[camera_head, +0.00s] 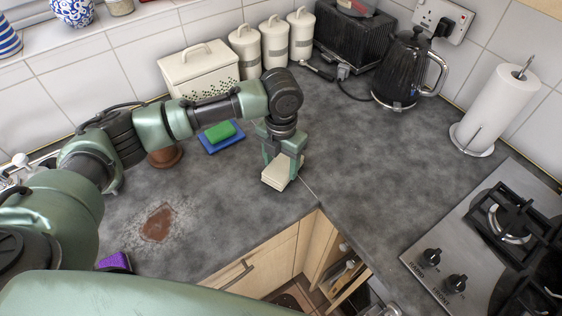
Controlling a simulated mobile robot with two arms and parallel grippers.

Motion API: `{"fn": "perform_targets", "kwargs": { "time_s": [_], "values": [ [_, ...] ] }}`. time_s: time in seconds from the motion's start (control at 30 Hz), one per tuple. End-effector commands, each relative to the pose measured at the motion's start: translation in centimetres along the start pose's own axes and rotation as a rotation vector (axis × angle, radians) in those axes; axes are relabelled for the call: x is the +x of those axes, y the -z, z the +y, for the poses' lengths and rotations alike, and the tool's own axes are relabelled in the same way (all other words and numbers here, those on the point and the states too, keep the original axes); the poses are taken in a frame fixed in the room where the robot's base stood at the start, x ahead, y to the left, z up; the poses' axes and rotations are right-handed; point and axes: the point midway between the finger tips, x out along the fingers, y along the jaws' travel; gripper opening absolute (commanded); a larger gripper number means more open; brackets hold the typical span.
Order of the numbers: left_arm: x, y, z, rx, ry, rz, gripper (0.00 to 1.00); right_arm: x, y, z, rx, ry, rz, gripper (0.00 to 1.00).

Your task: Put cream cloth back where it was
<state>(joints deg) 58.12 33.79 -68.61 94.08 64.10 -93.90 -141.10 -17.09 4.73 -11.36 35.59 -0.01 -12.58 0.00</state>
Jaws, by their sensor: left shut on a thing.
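The cream cloth (275,178) is a small folded pale pad at the counter's inner corner. My left gripper (281,167) is above it, pointing down and shut on it. I cannot tell whether the cloth touches the counter (345,165) or is just above it. My right gripper is not in view.
A green sponge (219,131) sits on a blue one (236,143), near a brown pot (164,157). A brown stain (157,224) and a purple sponge (115,262) are at left. Canisters (274,45), a kettle (402,75), a paper roll (495,105) and a hob (500,235) stand around. An open drawer (345,275) is below.

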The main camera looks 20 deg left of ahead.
Motion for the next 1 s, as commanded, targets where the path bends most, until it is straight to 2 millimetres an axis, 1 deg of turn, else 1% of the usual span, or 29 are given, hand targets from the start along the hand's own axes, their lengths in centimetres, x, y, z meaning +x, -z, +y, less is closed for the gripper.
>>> {"fn": "perform_targets", "kwargs": {
  "time_s": [0.13, 0.17, 0.2, 0.23, 0.53, 0.67, 0.77, 1.0],
  "values": [
    [0.3, 0.0, 0.0, 0.0, 0.0, 0.001, 0.2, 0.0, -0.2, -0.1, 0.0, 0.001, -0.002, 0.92],
    [0.3, 0.0, 0.0, 0.0, 0.0, 0.0, 0.61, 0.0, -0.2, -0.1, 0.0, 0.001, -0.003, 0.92],
    [0.3, 0.0, 0.0, 0.0, 0.0, 0.0, 0.72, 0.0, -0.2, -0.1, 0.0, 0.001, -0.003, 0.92],
    [0.3, 0.0, 0.0, 0.0, 0.0, 0.0, 0.8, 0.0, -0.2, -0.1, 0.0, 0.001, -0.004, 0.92],
    [0.2, 0.0, 0.0, 0.0, 0.0, 0.0, 0.8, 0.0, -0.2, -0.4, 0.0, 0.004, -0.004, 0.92],
    [-0.5, -0.1, 0.0, 0.0, 0.001, -0.003, 0.8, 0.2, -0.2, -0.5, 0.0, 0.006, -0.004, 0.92],
    [-1.9, -0.1, 0.0, 0.0, 0.0, -0.005, 0.8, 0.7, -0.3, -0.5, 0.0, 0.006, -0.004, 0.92],
    [-7.1, -0.1, 0.0, 0.0, -0.001, -0.006, 0.8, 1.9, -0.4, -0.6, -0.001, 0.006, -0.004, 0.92]
  ]
}}
